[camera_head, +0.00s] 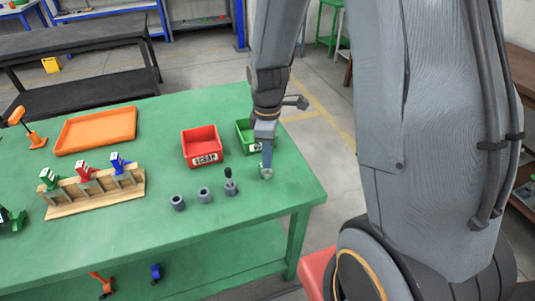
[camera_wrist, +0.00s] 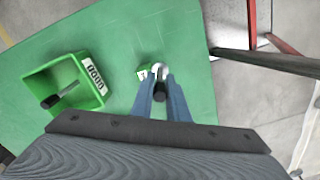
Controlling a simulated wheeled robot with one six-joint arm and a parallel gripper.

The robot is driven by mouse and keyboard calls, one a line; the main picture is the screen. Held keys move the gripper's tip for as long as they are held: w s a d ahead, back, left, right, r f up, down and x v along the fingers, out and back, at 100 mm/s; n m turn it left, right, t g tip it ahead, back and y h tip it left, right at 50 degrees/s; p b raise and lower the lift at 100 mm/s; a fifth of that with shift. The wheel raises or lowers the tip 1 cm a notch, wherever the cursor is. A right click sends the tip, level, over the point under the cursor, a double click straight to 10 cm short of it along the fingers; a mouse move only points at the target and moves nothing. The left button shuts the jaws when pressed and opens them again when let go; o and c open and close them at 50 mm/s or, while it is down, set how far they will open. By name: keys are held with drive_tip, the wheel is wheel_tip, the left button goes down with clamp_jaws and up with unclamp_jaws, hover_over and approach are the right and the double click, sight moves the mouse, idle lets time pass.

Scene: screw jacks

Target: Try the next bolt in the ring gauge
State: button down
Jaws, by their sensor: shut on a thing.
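My gripper (camera_head: 267,163) points down over the right part of the green table. In the wrist view its blue fingers (camera_wrist: 161,80) are shut on a bolt with a dark head (camera_wrist: 160,94). The ring gauge (camera_head: 266,174), a small pale ring, is right at the fingertips; it also shows in the wrist view (camera_wrist: 160,69). I cannot tell whether the bolt's shank is inside the ring. Another bolt (camera_head: 229,174) stands upright in the rightmost grey holder (camera_head: 231,189). Two more grey holders (camera_head: 204,195) (camera_head: 178,203) look empty.
A green bin (camera_head: 243,129) behind my gripper holds a dark-headed bolt (camera_wrist: 55,98). A red scrap bin (camera_head: 202,147) stands left of it. A wooden rack (camera_head: 95,200) with coloured clamps and an orange tray (camera_head: 97,131) are farther left. The table's right edge is close.

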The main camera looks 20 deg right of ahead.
drive_tip(key=shift+f+b, duration=0.65)
drive_tip(key=shift+f, duration=0.75)
drive_tip(key=shift+r, duration=0.1)
idle(0.3)
drive_tip(key=shift+r+p, duration=2.9)
drive_tip(key=shift+r, duration=0.3)
